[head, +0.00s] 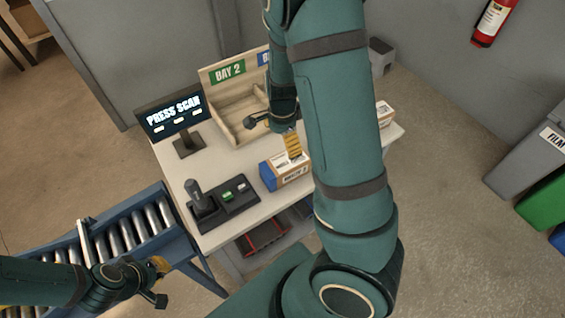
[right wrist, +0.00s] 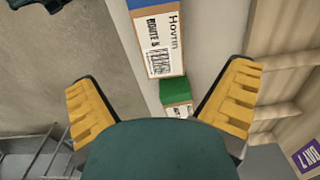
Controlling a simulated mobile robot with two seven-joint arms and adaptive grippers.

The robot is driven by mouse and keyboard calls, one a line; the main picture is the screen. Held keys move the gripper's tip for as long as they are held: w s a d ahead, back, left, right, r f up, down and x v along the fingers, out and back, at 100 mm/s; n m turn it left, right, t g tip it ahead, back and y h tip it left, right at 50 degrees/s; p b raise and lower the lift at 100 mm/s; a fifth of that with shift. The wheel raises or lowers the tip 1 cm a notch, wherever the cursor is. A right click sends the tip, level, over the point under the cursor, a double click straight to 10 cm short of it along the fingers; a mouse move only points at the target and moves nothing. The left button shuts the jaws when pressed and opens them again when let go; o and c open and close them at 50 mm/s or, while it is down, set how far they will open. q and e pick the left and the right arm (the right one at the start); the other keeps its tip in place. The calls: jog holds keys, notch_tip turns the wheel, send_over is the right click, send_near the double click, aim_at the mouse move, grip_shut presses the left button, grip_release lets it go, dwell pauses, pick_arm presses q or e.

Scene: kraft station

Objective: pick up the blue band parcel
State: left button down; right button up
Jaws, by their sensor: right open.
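The blue band parcel (head: 291,178) is a cardboard box with a blue end and a white label, lying on the white table. In the right wrist view the parcel (right wrist: 160,42) shows its label, with the blue band cut off at the top edge. My right gripper (head: 272,136) is open and empty above the table. One yellow finger overlaps the parcel's top in the head view; I cannot tell whether it touches. In the right wrist view the parcel lies beyond the fingertips. My left gripper (head: 158,281) has its fingers apart, near the roller conveyor.
A green-banded parcel (right wrist: 176,93) shows between my right fingers. The screen (head: 172,115) and the scanner stand (head: 222,201) are left of the blue band parcel. Wooden bay bins (head: 232,105) stand behind. A roller conveyor (head: 128,232) is at the lower left.

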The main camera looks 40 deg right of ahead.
aim_at(285, 161)
notch_tip(285, 161, down, 7)
jog(key=shift+r+b, duration=0.1)
jog(key=shift+b, duration=0.6)
jog(key=f, duration=0.2)
jog(key=d+f+b, duration=0.1)
jog(key=f, duration=0.2)
jog(key=shift+s, duration=0.15)
jog(key=shift+a+f, duration=0.1)
jog(key=shift+f, duration=0.1)
jog(key=c, duration=1.2)
